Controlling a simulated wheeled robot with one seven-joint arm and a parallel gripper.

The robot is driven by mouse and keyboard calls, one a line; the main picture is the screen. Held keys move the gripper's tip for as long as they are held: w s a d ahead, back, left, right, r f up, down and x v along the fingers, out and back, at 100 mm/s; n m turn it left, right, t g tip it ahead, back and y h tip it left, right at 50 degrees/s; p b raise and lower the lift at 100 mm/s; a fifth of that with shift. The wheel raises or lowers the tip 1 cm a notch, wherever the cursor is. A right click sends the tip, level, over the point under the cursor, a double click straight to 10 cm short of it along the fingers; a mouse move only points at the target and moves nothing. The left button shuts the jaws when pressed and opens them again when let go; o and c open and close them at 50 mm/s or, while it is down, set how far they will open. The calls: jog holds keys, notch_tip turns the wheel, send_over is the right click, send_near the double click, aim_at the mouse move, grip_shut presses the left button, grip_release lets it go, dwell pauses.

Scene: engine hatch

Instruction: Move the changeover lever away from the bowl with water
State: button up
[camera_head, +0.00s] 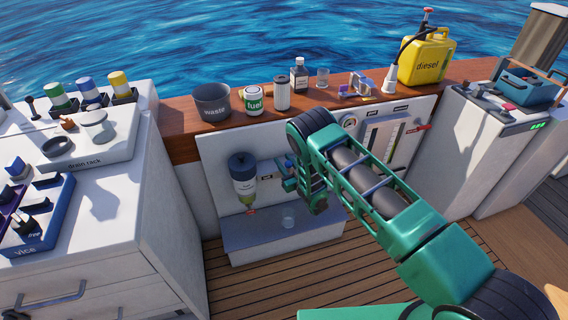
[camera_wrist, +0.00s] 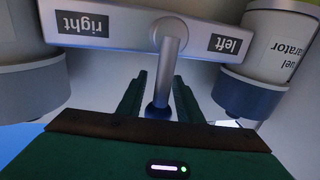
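In the wrist view, the changeover lever (camera_wrist: 168,62) is a grey rod with a dark blue ball knob (camera_wrist: 158,109). It comes from a round pivot between the upside-down labels "right" (camera_wrist: 82,24) and "left" (camera_wrist: 225,44). My gripper (camera_wrist: 159,77) is open, with one green finger on each side of the lever. Gaps show between the fingers and the rod. Filter housings flank it at left (camera_wrist: 30,82) and right (camera_wrist: 248,92). In the head view, one filter with a yellowish-green bowl (camera_head: 244,187) shows. My arm hides the other. I cannot tell which bowl holds water.
A white cabinet (camera_head: 95,215) stands left.

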grip_shut()
